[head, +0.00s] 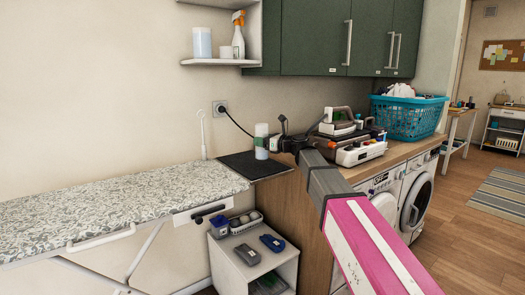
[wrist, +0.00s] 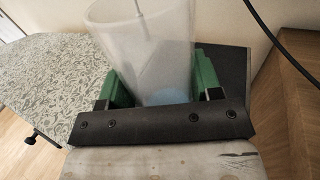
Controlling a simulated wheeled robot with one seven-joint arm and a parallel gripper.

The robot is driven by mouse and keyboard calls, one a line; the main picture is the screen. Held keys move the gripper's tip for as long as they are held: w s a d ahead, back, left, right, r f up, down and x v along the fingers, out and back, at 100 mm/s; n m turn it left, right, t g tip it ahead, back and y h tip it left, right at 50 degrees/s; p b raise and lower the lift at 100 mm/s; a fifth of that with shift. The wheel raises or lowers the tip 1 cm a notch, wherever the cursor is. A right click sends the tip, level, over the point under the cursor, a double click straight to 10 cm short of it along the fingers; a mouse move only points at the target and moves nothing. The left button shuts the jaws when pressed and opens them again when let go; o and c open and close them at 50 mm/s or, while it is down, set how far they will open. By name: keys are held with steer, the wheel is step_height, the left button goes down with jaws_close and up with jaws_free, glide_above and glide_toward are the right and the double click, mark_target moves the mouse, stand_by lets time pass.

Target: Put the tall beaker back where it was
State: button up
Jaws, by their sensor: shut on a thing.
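A tall, whitish translucent beaker (head: 262,131) is upright in the head view, in front of the wall by the dark mat (head: 240,166). In the wrist view the beaker (wrist: 150,40) fills the space between the green fingers, with a bluish patch low on it. My gripper (head: 272,144) is shut on the beaker from the right; its fingers also show in the wrist view (wrist: 160,90). The beaker's base looks close to the mat, but I cannot tell whether it touches.
An ironing board (head: 110,205) is at left. An iron (head: 338,122) and a teal laundry basket (head: 408,118) are on the counter at right. A wall shelf (head: 218,62) holds a translucent container (head: 202,42) and a spray bottle (head: 239,38). A cord hangs from the outlet (head: 220,106).

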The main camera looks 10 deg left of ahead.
mark_target(263, 149)
steer(key=shift+f, duration=2.05)
steer(key=o, duration=1.1)
steer(key=shift+f, duration=0.1)
